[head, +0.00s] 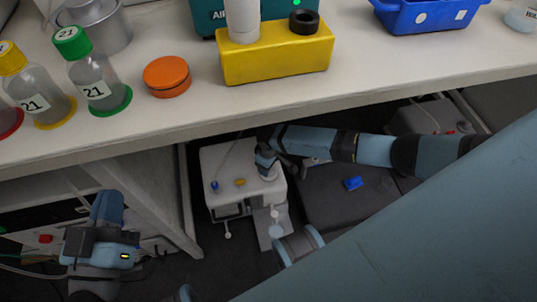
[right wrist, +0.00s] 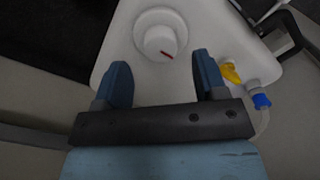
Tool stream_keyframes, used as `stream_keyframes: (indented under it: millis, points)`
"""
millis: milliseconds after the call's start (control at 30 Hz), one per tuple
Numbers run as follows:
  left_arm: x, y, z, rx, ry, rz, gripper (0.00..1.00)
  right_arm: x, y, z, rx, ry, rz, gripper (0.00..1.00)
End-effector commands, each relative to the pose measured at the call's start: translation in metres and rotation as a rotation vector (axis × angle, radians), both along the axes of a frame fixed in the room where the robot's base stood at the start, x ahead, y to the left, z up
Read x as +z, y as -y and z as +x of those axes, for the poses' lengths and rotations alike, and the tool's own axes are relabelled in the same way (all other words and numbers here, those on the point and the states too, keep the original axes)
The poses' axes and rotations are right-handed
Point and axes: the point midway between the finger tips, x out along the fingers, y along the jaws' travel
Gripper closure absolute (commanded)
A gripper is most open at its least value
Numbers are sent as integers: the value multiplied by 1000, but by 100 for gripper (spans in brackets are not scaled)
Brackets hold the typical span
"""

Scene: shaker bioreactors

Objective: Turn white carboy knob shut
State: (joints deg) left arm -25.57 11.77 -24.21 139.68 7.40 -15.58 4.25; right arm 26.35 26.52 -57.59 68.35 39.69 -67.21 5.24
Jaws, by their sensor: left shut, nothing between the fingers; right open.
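The white carboy (head: 220,158) stands on the floor under the bench in the head view. Its white top also shows in the right wrist view (right wrist: 118,45). The round white knob (right wrist: 158,28) with a red mark sits on that top, just beyond my right fingertips. My right gripper (right wrist: 162,70) is open, its two blue fingers spread either side of the knob's near side, with nothing between them. In the head view the right gripper's end over the carboy is small and partly hides the knob. My left gripper (head: 107,207) is shut and empty at the lower left, away from the carboy.
A yellow cap (right wrist: 231,73) and a blue fitting (right wrist: 262,102) with a tube lie right of the knob in the right wrist view. The bench (head: 180,115) overhangs the carboy and holds bottles, an orange lid (head: 167,76) and a yellow block (head: 275,62). A cabinet stands left.

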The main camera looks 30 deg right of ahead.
Motion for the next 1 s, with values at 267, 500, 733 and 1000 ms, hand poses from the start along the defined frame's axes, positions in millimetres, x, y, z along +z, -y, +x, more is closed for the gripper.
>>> stream_keyframes:
  millis: [267,500,733,1000]
  points:
    - [-26,2,1,-22,-69,37,100,-35,0,1,0,1,1,35]
    - [-28,2,1,-26,-80,44,100,-38,0,1,0,2,1,35]
    - [-28,2,1,-26,-80,43,100,-38,0,1,0,2,1,60]
    - [-26,2,2,-27,-78,42,100,-37,0,0,-3,1,1,84]
